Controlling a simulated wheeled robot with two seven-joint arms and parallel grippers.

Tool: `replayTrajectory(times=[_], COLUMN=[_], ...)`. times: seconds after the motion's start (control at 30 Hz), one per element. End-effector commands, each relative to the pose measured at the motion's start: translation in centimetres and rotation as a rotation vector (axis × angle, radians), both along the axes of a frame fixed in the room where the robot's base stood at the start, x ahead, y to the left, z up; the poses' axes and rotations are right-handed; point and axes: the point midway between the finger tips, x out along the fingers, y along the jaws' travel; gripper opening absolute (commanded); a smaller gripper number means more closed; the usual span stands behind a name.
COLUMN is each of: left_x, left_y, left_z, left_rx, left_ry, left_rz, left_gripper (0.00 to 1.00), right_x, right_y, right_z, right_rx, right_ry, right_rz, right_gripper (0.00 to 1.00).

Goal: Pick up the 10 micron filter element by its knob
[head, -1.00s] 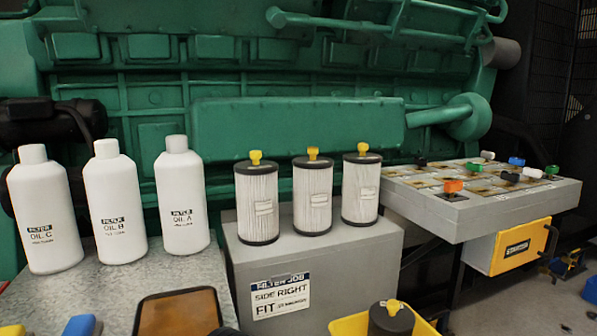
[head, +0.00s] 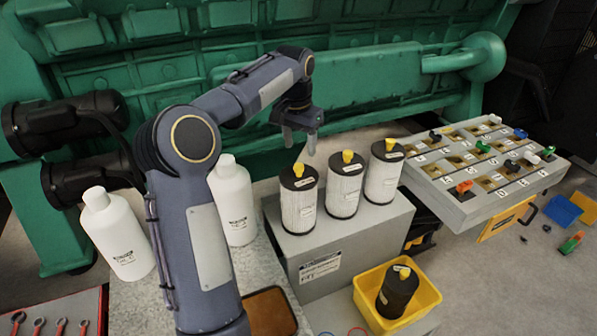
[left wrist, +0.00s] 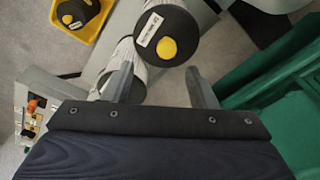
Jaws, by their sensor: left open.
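Three white pleated filter elements with black end caps and yellow knobs stand upright in a row on a grey box (head: 335,245): left (head: 299,205), middle (head: 345,190) and right (head: 383,177). Their print is too small to read, so I cannot tell which is 10 micron. My left gripper (head: 300,142) is open and empty, above and behind the left and middle elements. In the left wrist view the gripper (left wrist: 158,70) has one element's black cap and yellow knob (left wrist: 166,47) just beyond its fingertips, apart from them. Other elements are partly hidden behind a finger.
A yellow bin (head: 361,316) holding a dark filter (head: 396,294) stands in front of the box. White bottles (head: 116,235) stand left, one partly behind my arm. A grey sorting board (head: 460,208) is at right. The green engine (head: 370,78) runs close behind.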

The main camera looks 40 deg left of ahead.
Motion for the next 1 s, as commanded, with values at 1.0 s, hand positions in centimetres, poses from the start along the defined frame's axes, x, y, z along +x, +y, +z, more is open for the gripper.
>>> replayTrajectory(times=[1.0], left_x=[0.8], left_y=[1.1], left_z=[-7.6], left_rx=[-0.003], left_ry=[0.004], left_rz=[0.008], left_gripper=[0.45], right_x=[0.0], right_y=[0.0], right_z=[2.0], right_rx=[0.0], right_ry=[0.0], right_rz=[0.0], right_gripper=[0.36])
